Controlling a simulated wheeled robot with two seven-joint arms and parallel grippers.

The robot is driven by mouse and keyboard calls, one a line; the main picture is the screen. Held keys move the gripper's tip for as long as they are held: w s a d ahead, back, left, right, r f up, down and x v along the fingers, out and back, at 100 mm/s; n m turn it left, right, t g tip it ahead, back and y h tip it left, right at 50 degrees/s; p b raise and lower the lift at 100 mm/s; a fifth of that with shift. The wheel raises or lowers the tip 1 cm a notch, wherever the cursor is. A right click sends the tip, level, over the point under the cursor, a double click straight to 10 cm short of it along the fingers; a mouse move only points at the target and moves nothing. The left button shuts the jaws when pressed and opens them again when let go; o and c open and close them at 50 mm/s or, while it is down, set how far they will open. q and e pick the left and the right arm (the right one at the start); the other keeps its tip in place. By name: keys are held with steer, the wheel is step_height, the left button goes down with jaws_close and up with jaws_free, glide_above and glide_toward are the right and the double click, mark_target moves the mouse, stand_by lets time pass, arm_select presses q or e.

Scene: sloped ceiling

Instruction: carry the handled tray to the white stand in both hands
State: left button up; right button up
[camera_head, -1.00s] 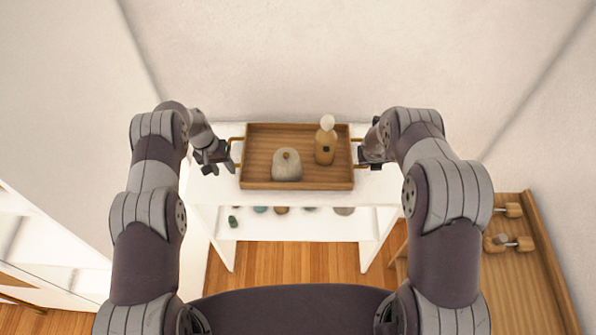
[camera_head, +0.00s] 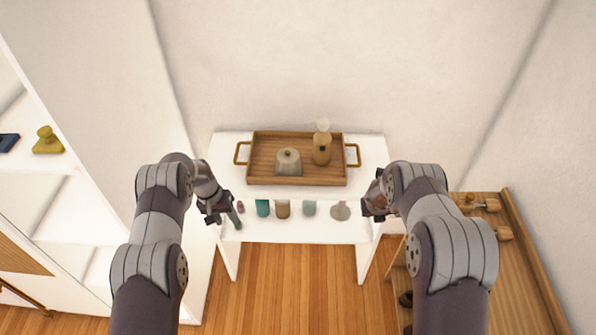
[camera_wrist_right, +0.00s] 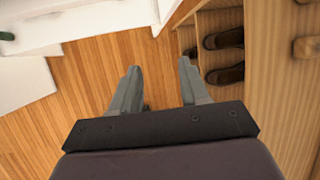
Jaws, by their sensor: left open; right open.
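The wooden handled tray (camera_head: 262,172) rests on top of the white stand (camera_head: 366,172) against the wall in the head view. Its brass handles show at both ends, clear of my grippers. A grey domed jar (camera_head: 288,163) and a tan bottle with a pale round top (camera_head: 321,149) stand upright on it. My left gripper (camera_head: 215,212) is open and empty, in front and left of the tray. My right gripper (camera_head: 373,208) is in front and right of the tray; in the right wrist view its fingers (camera_wrist_right: 158,88) are apart with only floor between them.
Several small vases, including a brown one (camera_head: 283,209), sit on the stand's lower shelf. A wooden shoe rack (camera_head: 520,270) stands at right, with dark shoes (camera_wrist_right: 226,57) in it. White shelving (camera_head: 70,190) is at left. Wooden floor (camera_head: 290,280) is clear in front.

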arm_select(q)
steer(key=shift+w+f, duration=0.25)
steer(key=shift+w, duration=0.1)
arm_select(e)
steer(key=w+v, duration=0.1)
steer(key=v, duration=0.9)
steer(key=shift+a+r, duration=0.2)
steer(key=shift+r, duration=0.4)
arm_select(q)
steer(key=shift+s, duration=0.1)
arm_select(e)
steer(key=shift+s, duration=0.15)
